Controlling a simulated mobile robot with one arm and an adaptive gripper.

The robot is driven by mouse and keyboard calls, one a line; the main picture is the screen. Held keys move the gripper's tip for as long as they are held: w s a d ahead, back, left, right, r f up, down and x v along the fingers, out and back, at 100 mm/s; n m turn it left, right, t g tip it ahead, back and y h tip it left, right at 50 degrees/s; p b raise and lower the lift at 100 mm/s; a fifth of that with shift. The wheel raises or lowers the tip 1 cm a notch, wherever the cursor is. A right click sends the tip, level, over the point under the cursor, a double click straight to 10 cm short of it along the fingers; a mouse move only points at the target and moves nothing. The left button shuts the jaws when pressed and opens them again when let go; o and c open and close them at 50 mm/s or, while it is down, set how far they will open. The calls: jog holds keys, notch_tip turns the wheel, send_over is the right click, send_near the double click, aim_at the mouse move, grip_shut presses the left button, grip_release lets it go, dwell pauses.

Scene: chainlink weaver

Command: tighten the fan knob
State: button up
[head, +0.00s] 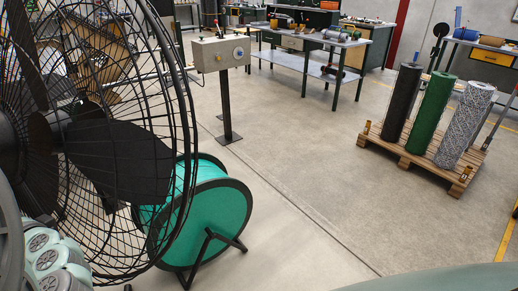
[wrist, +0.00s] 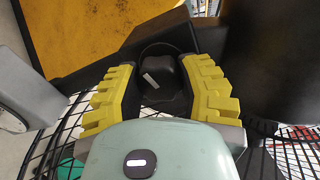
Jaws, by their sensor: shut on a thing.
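The fan (head: 115,155) is large and black with a wire cage, filling the left of the head view. In the wrist view, the fan knob (wrist: 173,82) is a dark lobed piece with a small white mark. It sits between the two yellow ridged fingers of my gripper (wrist: 163,76), which are shut on it from both sides. Part of the cage wire shows around the fingers.
A teal cable reel (head: 205,215) on a black stand is just right of the fan. A control box (head: 220,53) stands on a post behind it. A pallet (head: 415,157) holds three upright rolls at right. The middle floor is clear.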

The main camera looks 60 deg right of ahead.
jog(key=m, duration=0.3)
jog(key=shift+d+m, duration=0.15)
jog(key=shift+m, duration=0.15)
jog(key=m, duration=0.3)
jog(key=shift+f+y+p, duration=0.15)
jog(key=shift+y+p, duration=0.25)
jog(key=m, duration=0.6)
jog(key=shift+f+m, duration=0.1)
jog(key=shift+m, duration=0.2)
jog(key=o, duration=1.2)
jog(key=v, duration=1.2)
jog(key=shift+d+f, duration=0.1)
jog(key=shift+f, duration=0.1)
